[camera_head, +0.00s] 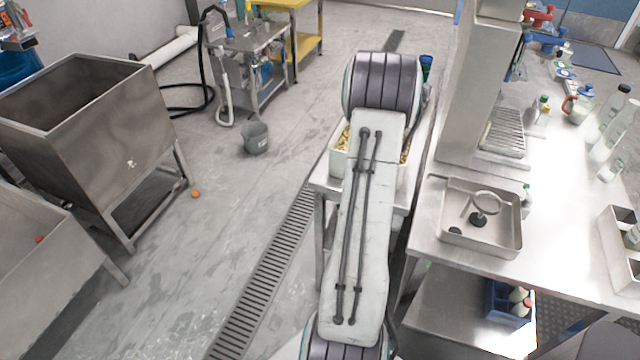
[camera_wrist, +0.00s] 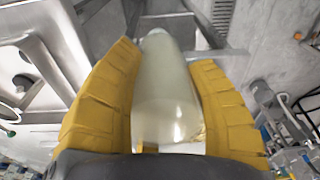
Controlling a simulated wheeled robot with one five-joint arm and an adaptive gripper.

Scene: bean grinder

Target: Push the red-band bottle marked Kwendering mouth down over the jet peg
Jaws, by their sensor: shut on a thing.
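My gripper (camera_wrist: 165,56), with two yellow fingers, is shut on a pale, translucent bottle (camera_wrist: 166,95) in the wrist view. The bottle lies lengthwise between the fingers. No red band or name can be made out on it, and which end is its mouth is unclear. In the head view my arm hides the gripper and the held bottle. A dark upright peg (camera_head: 478,219) with a wide base stands beside a metal ring in a shallow steel basin (camera_head: 453,240) on the right bench. The basin's edge also shows at the left of the wrist view, apart from the bottle.
A steel column (camera_head: 478,80) rises behind the basin. Several bottles stand on the bench at right, near a steel rack (camera_head: 618,255). A blue crate (camera_head: 495,305) with bottles sits on the lower shelf. A white bin (camera_head: 340,165) is partly behind my arm.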

